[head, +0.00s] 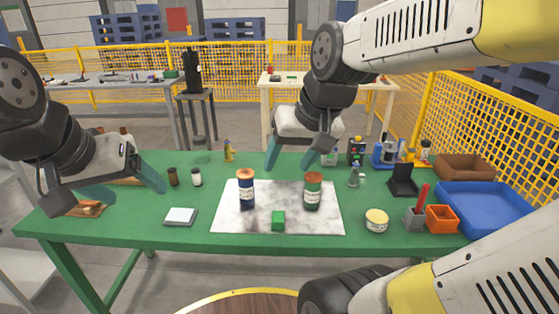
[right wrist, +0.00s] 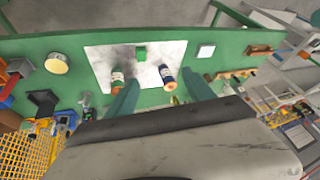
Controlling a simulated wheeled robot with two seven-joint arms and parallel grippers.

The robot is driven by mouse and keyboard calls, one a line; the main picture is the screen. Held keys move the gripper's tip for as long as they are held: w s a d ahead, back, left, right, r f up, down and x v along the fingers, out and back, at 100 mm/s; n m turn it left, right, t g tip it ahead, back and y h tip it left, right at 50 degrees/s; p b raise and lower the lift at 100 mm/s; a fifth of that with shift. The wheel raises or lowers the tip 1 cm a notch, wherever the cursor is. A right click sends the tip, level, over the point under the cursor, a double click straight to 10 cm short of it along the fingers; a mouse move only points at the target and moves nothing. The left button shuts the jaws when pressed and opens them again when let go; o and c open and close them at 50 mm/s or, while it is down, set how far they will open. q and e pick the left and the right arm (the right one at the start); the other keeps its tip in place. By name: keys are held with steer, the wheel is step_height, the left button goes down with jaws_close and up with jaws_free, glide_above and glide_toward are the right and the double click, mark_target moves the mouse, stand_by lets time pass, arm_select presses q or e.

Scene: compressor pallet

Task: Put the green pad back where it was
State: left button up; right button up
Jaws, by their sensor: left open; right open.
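The green pad (head: 278,220) is a small green block on the front middle of the white marbled mat (head: 230,219). It also shows in the right wrist view (right wrist: 141,53). A blue bottle (head: 247,194) and a green bottle (head: 313,195), both with orange-brown tops, stand upright on the mat behind the pad, to its left and right. My right gripper (head: 298,157) is open and empty, above the table behind the bottles. My left gripper (head: 122,186) is open over the table's left end, well left of the mat. Neither gripper touches the pad.
A pale flat block (head: 180,217) lies left of the mat. A round tin (head: 376,221), an orange bin (head: 441,219) and a blue tray (head: 485,209) are at the right. Small dark and white jars (head: 196,178) stand near my left gripper. The mat's front corners are clear.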

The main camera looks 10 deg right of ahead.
steer(key=shift+s+a+r+n+t, duration=0.1)
steer(key=shift+s+r+t, duration=0.05)
steer(key=shift+s, duration=0.5)
steer(key=shift+s+a+r+n+t, duration=0.1)
steer(key=shift+s+t, duration=0.1)
steer(key=shift+s, duration=0.4)
steer(key=shift+s+r+n+t, duration=0.1)
steer(key=shift+s+r+t, duration=0.05)
steer(key=shift+s, duration=0.5)
